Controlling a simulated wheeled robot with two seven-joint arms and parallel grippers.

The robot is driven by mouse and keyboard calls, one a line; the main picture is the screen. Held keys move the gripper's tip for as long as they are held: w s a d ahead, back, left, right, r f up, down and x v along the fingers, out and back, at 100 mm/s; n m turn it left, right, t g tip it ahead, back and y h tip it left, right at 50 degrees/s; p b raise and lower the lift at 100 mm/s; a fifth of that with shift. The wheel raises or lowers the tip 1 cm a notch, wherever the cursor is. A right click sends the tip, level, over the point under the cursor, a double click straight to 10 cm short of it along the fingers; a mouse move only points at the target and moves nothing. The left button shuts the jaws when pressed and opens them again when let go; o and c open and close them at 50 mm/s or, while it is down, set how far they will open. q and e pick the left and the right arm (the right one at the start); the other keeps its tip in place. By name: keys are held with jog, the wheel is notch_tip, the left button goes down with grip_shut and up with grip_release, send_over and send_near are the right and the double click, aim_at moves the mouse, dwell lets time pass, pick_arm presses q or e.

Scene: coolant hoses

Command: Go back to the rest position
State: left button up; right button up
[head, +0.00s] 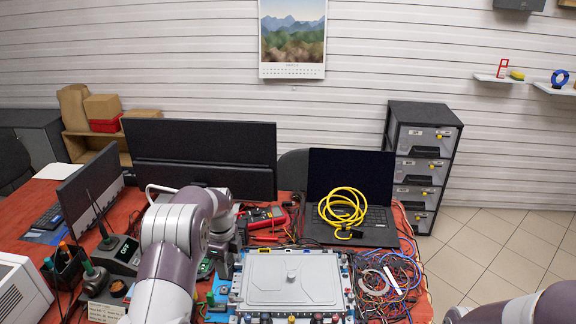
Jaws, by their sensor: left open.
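My left gripper (224,268) points down just left of the grey lidded unit (292,278), near its blue fittings. It is open; its fingertips are small and partly lost among the clutter, and I see nothing held between them. My left arm rises from the bottom edge, bends over and hides part of the table. Only a piece of my right arm (520,308) shows at the lower right corner. My right gripper is out of view.
A laptop (348,178) with a coiled yellow cable (342,207) stands behind the unit. Tangled wires (385,275) lie to the right. A monitor (200,150), a soldering station (118,254) and a pen holder (66,268) crowd the left. Floor at right is clear.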

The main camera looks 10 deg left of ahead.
pick_arm(q)
jog(key=s+d+r+n, duration=0.2)
jog(key=s+n, duration=0.4)
jog(key=s, duration=0.3)
jog(key=s+d+r+n+t, duration=0.1)
jog(key=s+d+r+n, duration=0.2)
jog(key=s+n, duration=0.3)
jog(key=s+d+r+n, duration=0.2)
jog(key=s+d+n, duration=0.2)
jog(key=s, duration=0.9)
jog(key=n, duration=0.2)
jog(key=shift+r+n, duration=0.3)
jog(key=shift+n, duration=0.1)
jog(key=shift+f, duration=0.1)
